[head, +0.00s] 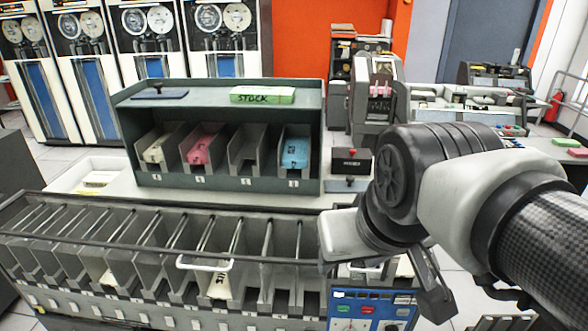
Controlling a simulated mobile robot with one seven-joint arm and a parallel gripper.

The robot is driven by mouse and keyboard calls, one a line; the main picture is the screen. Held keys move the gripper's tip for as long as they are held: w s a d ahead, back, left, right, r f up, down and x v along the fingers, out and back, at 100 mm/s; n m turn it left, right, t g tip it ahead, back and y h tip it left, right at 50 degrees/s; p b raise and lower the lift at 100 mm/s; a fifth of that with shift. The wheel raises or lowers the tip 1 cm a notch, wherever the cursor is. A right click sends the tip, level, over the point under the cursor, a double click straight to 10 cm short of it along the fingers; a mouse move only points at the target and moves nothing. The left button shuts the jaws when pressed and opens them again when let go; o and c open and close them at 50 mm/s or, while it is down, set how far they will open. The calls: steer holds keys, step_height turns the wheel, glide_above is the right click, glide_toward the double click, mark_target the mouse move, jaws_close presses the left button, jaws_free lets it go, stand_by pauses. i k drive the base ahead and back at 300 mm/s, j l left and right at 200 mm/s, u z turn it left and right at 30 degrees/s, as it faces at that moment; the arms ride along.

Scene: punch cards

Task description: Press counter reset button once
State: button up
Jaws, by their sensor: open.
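A blue control panel (368,306) with small red and green buttons and dials is on the front of the sorter at the bottom centre-right. Its labels are too small to read, so I cannot tell which button resets a counter. My gripper (386,284) is open above and in front of this panel and hides part of it. I see nothing between the jaws. A small dark box (350,163) with a red knob on top stands behind my gripper, beside the card rack. Its lettering is not readable.
The long sorter (140,232) with several card pockets fills the front left, with a white handle (205,263) on its rail. A dark rack (228,187) holds card trays and a green "STOCK" box (262,95). Tape cabinets (135,60) and other machines stand behind.

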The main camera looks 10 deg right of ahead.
mark_target(403, 311)
steer(key=z, duration=1.05)
